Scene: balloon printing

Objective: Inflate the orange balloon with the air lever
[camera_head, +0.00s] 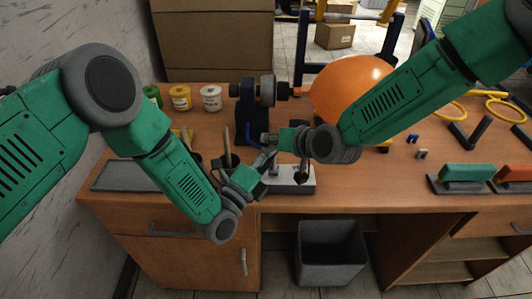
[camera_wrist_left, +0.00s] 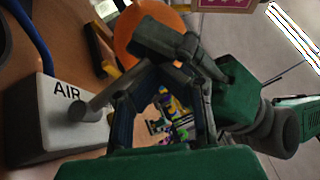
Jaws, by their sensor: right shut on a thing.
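The large round orange balloon (camera_head: 350,85) is swollen and sits at the back of the table, partly behind my right arm. It also shows in the left wrist view (camera_wrist_left: 150,28). The grey air box (camera_head: 290,182) stands near the front edge; its AIR label and grey lever (camera_wrist_left: 92,105) show in the left wrist view. My left gripper (camera_head: 268,158) is just behind the box, near the lever; its jaw tips are unclear and contact cannot be seen. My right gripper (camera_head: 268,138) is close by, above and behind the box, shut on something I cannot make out.
A blue stand (camera_head: 246,115) with a dark cylinder is left of the balloon. Several small tins (camera_head: 211,98) stand at back left beside a grey tray (camera_head: 122,176). Green-handled (camera_head: 467,173) and orange-handled (camera_head: 514,174) tools are at right. A dark bin (camera_head: 331,252) is under the table.

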